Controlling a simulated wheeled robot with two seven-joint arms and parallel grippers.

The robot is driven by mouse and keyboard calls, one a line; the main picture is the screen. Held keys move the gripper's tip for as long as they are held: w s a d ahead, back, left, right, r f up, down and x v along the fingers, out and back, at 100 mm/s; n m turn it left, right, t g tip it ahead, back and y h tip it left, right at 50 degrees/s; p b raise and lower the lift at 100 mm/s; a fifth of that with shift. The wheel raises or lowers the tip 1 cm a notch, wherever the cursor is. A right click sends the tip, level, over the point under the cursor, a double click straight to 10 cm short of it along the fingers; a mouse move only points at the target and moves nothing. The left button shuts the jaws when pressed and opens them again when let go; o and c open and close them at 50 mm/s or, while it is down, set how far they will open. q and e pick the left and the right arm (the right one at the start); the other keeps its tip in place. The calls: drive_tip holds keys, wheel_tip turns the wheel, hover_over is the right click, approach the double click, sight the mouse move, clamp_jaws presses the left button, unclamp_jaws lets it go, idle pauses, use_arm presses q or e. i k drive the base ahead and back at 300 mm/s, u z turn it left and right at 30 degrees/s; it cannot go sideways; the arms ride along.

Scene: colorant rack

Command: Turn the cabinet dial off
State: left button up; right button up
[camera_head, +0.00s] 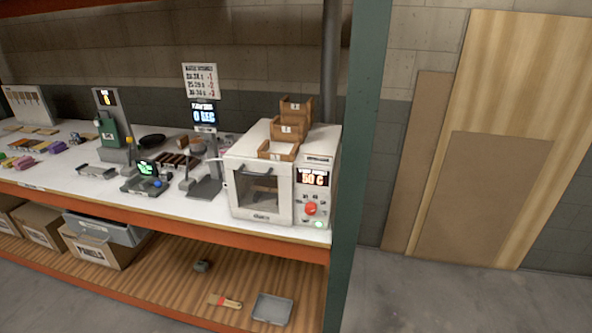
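The white cabinet (262,190) stands at the right end of the white rack shelf, next to the green post. Its windowed door with a dark handle appears closed. On its right-hand front panel is a lit display (312,178) that seems to read 50 C. The red round dial (311,209) sits below the display, with small marks around it too small to read. A green light (319,225) glows beneath the dial. Neither of my grippers shows in the head view.
Several small cardboard boxes (289,127) are stacked on the cabinet. A scale-like device (206,178) stands left of it. The green post (357,170) rises close on its right. A grey tray (272,309) lies on the lower shelf. Floor (450,300) at right is clear.

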sight(311, 207)
drive_tip(key=k, duration=1.35)
drive_tip(key=z, duration=0.6)
drive_tip(key=i, duration=1.1)
drive_tip(key=z, duration=0.55)
